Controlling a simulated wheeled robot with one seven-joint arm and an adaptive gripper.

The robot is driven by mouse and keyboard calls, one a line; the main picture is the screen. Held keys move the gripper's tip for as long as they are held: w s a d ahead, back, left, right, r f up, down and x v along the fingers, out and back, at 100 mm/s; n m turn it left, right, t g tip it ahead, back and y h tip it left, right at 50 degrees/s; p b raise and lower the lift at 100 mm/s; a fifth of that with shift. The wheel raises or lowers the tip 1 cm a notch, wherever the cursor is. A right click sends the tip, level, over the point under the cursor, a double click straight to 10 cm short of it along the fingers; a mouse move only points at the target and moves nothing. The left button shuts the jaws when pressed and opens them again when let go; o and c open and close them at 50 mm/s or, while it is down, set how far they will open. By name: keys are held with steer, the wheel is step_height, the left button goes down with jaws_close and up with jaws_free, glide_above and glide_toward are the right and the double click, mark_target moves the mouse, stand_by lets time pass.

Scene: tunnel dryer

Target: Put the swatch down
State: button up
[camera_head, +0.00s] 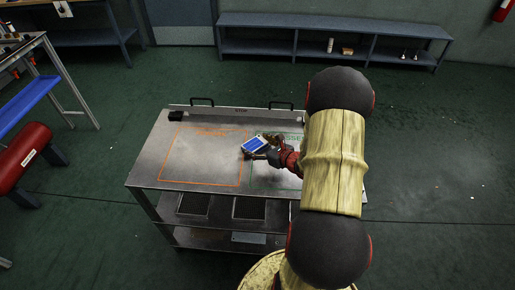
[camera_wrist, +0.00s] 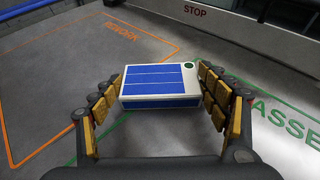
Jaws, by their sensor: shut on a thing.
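The swatch (camera_wrist: 158,84) is a small white block with blue panels on its top and front and a green dot at one corner. My gripper (camera_wrist: 162,90) is shut on it, with yellow-padded fingers on its left and right sides. In the head view, the swatch (camera_head: 254,145) is near the middle of the metal table (camera_head: 150,168), by the gap between the orange outlined area (camera_head: 200,157) and the green outlined area (camera_head: 250,178). I cannot tell whether it touches the tabletop. My forearm hides much of the green area.
A raised strip (camera_wrist: 225,20) marked STOP runs along the table's back edge, with handles behind it. A small black item (camera_head: 175,116) sits at the back left corner. The orange area is empty. Shelves with dark trays (camera_head: 248,208) are below the tabletop.

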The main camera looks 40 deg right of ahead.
steer(key=shift+r, duration=0.1)
steer(key=o, duration=1.2)
steer(key=shift+o, duration=0.2)
